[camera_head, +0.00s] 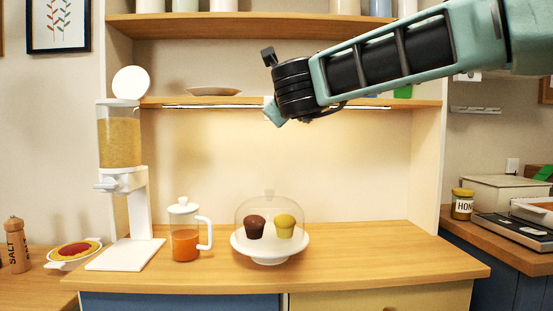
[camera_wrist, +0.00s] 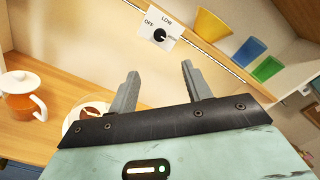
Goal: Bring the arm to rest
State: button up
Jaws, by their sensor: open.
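My arm reaches in from the upper right in the head view, and its wrist is raised in front of the middle shelf. My gripper shows in the wrist view (camera_wrist: 158,80) with two grey fingers wide apart and nothing between them. In the head view the fingers are mostly hidden by the dark wrist joint. A white plate with a black dial (camera_wrist: 160,35), marked OFF and LOW, is on the shelf edge beyond the fingers. I cannot tell from these views how far the fingers are from it.
Below my arm, the wooden counter (camera_head: 390,268) holds a domed cake stand (camera_head: 270,257) with two muffins, a glass jug (camera_head: 185,245) with orange liquid and a grain dispenser (camera_head: 121,140). Yellow (camera_wrist: 212,22), blue (camera_wrist: 248,51) and green (camera_wrist: 267,69) cups stand on the shelf. The counter's right part is clear.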

jog(key=s+a+f+n+g+y, duration=0.5)
jog(key=s+a+f+n+y, duration=0.45)
jog(key=n, duration=0.65)
jog(key=s+f+n+g+h, duration=0.2)
jog(key=s+f+n+g, duration=0.55)
jog(key=s+f, duration=0.7)
jog(key=s+d+f+n+g+h, duration=0.55)
jog(key=s+d+f+n, duration=0.55)
jog(key=s+d+f, duration=0.55)
notch_tip(320, 180, up, 13)
jog(key=d+h+p, duration=0.1)
jog(key=p, duration=1.1)
jog(key=shift+s+d+p, duration=0.3)
jog(key=shift+s+p, duration=0.05)
